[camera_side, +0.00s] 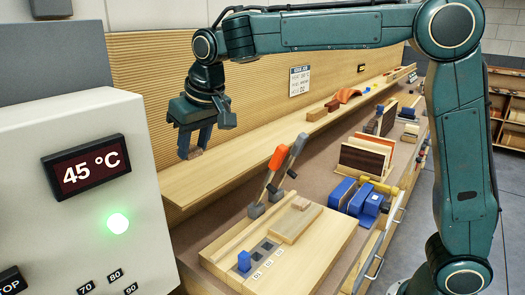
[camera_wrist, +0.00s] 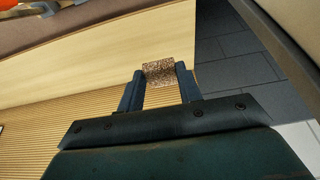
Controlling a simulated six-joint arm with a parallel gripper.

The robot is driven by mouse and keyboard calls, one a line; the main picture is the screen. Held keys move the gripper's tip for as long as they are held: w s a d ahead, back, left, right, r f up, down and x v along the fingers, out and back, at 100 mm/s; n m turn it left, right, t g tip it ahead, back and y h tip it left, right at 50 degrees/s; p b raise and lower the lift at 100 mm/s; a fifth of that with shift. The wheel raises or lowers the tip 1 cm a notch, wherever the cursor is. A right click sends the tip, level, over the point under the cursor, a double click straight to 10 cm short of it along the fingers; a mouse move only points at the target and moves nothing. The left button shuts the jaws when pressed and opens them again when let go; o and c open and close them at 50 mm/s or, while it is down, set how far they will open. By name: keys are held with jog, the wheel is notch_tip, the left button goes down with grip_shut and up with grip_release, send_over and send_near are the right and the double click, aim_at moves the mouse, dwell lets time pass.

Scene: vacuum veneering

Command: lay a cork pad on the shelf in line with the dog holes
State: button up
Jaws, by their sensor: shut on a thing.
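My gripper (camera_wrist: 159,73) is shut on a brown speckled cork pad (camera_wrist: 158,69), which spans the gap between the two fingertips in the wrist view. In the side view my gripper (camera_side: 190,150) hangs fingers down over the near left end of the long pale wooden shelf (camera_side: 230,165). The cork pad (camera_side: 196,152) shows small and dark between its fingers there. I cannot tell whether the pad touches the shelf. The bench board (camera_side: 290,260) below has a row of dark square dog holes (camera_side: 257,255). A blue peg (camera_side: 244,261) stands at the near end of that row.
A control box (camera_side: 75,180) reading 45 °C, with a green light, stands at the left front. Orange and grey levers (camera_side: 278,158) rise behind the board. Wooden blocks (camera_side: 317,114) and an orange curved piece (camera_side: 347,95) lie farther along the shelf. Its near stretch looks clear.

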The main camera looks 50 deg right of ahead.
aim_at(195, 187)
jog(key=shift+f, duration=3.65)
jog(key=shift+f, duration=0.1)
jog(key=o, duration=1)
jog(key=shift+c, duration=0.2)
jog(key=v, duration=1.2)
